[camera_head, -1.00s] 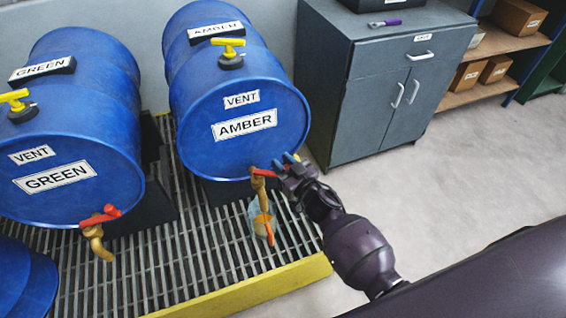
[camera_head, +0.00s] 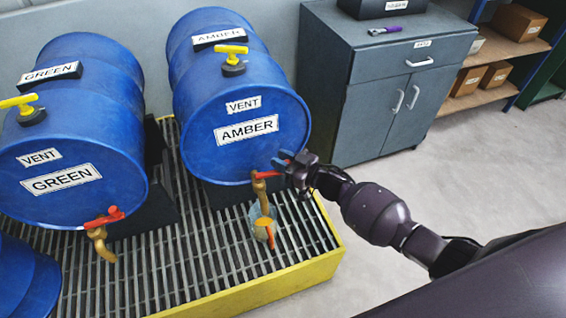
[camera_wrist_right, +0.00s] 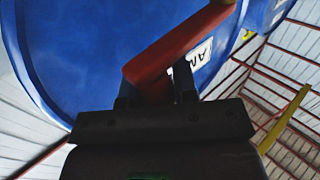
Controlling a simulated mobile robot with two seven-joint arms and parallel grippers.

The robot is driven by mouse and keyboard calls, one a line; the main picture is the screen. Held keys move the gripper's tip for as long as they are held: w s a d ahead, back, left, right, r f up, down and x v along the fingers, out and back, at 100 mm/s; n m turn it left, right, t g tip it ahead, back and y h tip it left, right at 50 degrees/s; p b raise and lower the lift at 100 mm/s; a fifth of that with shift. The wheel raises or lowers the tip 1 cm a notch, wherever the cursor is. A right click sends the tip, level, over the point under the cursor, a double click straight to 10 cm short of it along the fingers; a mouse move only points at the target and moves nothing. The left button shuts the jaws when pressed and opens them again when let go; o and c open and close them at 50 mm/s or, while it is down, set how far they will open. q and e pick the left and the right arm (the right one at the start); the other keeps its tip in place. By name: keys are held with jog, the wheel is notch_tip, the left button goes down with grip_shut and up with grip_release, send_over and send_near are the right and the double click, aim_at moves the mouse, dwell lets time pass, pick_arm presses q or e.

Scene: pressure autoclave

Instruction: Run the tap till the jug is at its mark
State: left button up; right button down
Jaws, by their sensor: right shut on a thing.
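The blue AMBER drum (camera_head: 240,125) lies on its side with a brass tap (camera_head: 262,193) low on its front. The tap has a red lever (camera_head: 266,175). My right gripper (camera_head: 284,163) is at this lever from the right. In the right wrist view, the red lever (camera_wrist_right: 180,50) sits between the fingers of the gripper (camera_wrist_right: 157,92), which is shut on it. A small clear jug (camera_head: 257,222) stands below the spout on the grating, with an orange part in or on it. Its level and mark are too small to read. My left gripper is out of view.
The GREEN drum (camera_head: 75,150) with its own red-handled tap (camera_head: 103,222) stands to the left. A slatted grating (camera_head: 190,260) with a yellow edge (camera_head: 270,288) lies beneath. A grey cabinet (camera_head: 385,100) stands at the back right. The floor (camera_head: 470,170) at right is clear.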

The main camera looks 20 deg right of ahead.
jog(key=shift+w+n+g+y+b, duration=0.3)
jog(key=shift+w+n+g+y, duration=0.2)
jog(key=shift+n+g+y, duration=0.35)
jog(key=c, duration=0.9)
grip_release()
jog(key=shift+p+v, duration=0.5)
jog(key=shift+v, duration=4.85)
